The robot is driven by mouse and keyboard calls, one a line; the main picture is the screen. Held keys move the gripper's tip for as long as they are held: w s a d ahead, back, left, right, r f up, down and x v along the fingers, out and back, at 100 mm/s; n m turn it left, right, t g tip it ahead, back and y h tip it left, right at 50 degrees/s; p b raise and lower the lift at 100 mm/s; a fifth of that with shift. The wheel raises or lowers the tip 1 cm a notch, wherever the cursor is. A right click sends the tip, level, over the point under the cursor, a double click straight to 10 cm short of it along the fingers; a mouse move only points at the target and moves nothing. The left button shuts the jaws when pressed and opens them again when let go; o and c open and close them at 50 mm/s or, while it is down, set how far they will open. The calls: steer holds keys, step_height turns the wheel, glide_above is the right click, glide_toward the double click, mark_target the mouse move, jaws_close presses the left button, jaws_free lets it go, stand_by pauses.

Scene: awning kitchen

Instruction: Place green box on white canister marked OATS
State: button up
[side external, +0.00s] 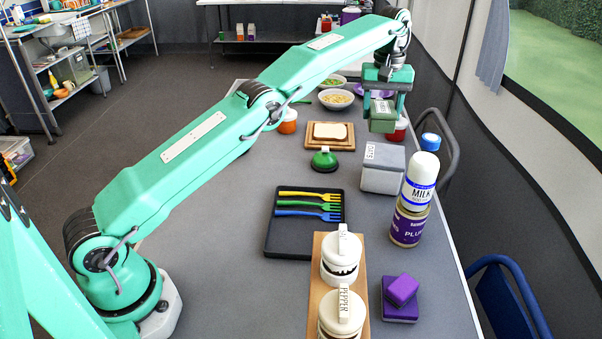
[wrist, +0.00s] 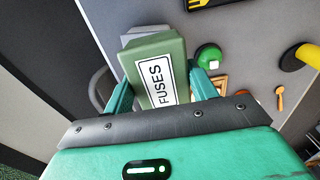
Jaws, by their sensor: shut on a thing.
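The green box (side external: 382,125), labelled FUSES in the wrist view (wrist: 152,62), is held between the two fingers of my gripper (side external: 385,104). It hangs in the air, clear of the table. The white canister (side external: 381,178), pale grey in this light, with an OATS label on top, stands upright on the table. In the side view it is nearer the camera than the box and lower in the picture. A pale grey edge (wrist: 133,34), probably the canister, shows beyond the box in the wrist view, mostly hidden.
A bread board (side external: 330,145), red jar (side external: 398,133) and bowls (side external: 336,99) are farther back. A black fork tray (side external: 284,248) lies nearer.

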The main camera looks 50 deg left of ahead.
stand_by(0.4)
glide_toward(375, 159)
steer(key=shift+s+f, duration=0.1)
steer(key=shift+f, duration=2.45)
steer(key=shift+f, duration=0.15)
steer(key=o, duration=1.1)
steer(key=shift+c, duration=0.2)
steer(key=shift+r, duration=3.85)
steer(key=shift+r, duration=0.15)
